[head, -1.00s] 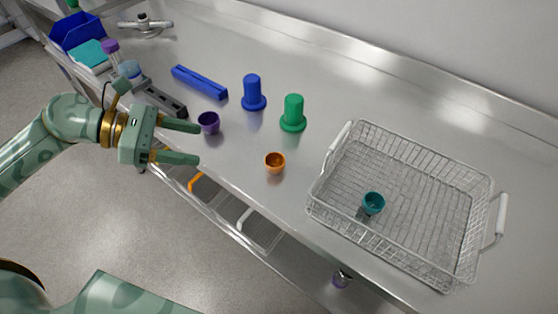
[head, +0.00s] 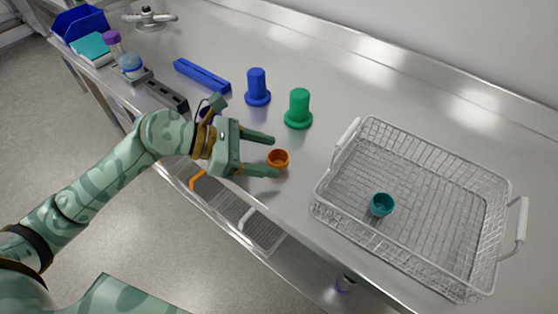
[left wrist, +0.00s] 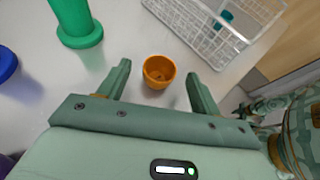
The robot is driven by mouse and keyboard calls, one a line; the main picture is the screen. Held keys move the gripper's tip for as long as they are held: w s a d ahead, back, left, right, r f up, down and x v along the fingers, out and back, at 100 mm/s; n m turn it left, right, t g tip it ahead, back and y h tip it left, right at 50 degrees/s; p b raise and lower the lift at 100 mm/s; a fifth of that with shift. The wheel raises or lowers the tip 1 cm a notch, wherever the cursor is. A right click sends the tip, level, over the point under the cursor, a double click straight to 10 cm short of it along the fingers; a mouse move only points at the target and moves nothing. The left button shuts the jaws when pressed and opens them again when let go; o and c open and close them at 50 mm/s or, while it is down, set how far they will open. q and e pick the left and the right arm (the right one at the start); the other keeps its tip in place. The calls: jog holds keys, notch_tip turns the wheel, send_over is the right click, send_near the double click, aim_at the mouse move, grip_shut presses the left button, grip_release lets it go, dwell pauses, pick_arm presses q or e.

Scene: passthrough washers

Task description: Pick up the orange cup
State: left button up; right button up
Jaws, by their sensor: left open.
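The orange cup (head: 279,158) stands upright on the steel table, with its open mouth up. My left gripper (head: 275,156) is open, its two fingers pointing at the cup. In the left wrist view the orange cup (left wrist: 159,72) sits just beyond and between the fingertips of my left gripper (left wrist: 158,68), with a gap on each side. No finger visibly touches it.
A wire basket (head: 340,165) holding a teal cup (head: 382,204) stands to the right. Green (head: 298,108) and blue (head: 257,87) flanged cylinders stand behind the orange cup. A purple cup (head: 206,113) is mostly hidden behind my left gripper. A blue bar (head: 202,76) lies farther back.

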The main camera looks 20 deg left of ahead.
pick_arm(q)
jog(key=shift+w+d+f, duration=0.2)
jog(key=shift+d, duration=0.25)
jog(key=c, duration=1)
